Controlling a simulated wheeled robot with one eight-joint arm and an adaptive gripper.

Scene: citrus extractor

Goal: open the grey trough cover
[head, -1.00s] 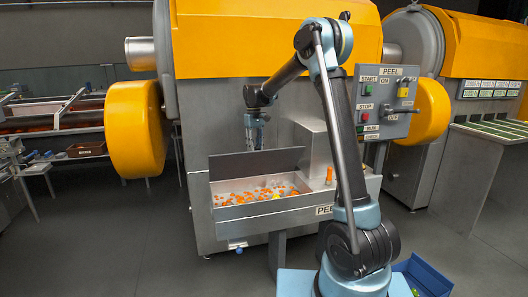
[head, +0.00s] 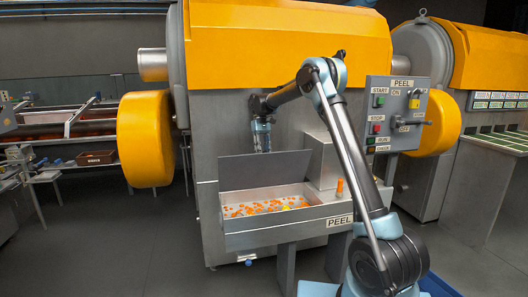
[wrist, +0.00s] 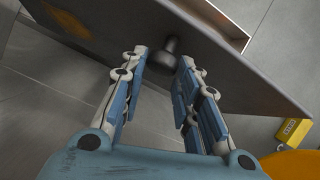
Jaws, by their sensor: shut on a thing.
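The grey trough cover (head: 265,168) stands raised along the back of the peel trough (head: 285,223), leaving the trough's inside in view. In the wrist view the cover (wrist: 225,65) is a broad dark plate running slantwise, with a dark round knob (wrist: 163,57) on its face. My gripper (wrist: 164,60) has its fingers on both sides of this knob. In the head view my gripper (head: 262,140) points down at the cover's upper edge; its fingertips are partly hidden behind the cover.
Orange pieces (head: 262,208) lie in the trough. An orange-handled item (head: 340,187) stands at its right end. The PEEL control panel (head: 396,115) is to the right of my arm. A yellow drum (head: 144,138) juts out at left. Grey floor in front is clear.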

